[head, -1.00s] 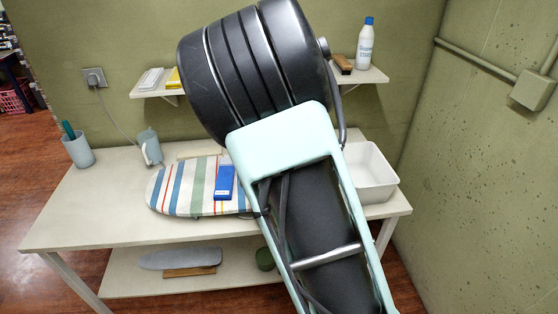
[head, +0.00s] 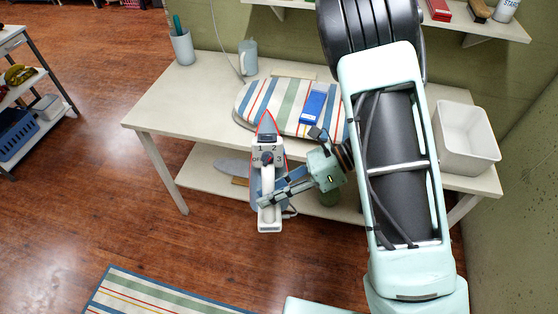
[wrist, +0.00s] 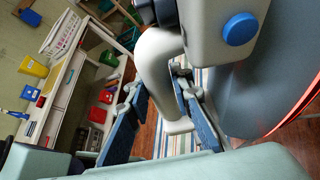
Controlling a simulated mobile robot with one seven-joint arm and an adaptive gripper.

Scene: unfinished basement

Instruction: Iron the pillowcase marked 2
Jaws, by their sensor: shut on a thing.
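A white and blue iron (head: 268,160) with red edging hangs in the air in front of the table. Its face has a dial marked OFF, 1, 2 and 3. My gripper (head: 268,194) is shut on its white handle. In the wrist view the pale handle (wrist: 158,75) runs between the blue finger pads of my gripper (wrist: 160,125), with the grey, red-edged iron body (wrist: 280,75) at right. The striped ironing board (head: 268,102) lies on the table behind the iron, with a blue flat item (head: 313,107) on it. I cannot make out a pillowcase marked 2.
A wall shelf (head: 400,22) is above. A striped rug (head: 160,295) lies on the floor. My arm covers the table's right middle.

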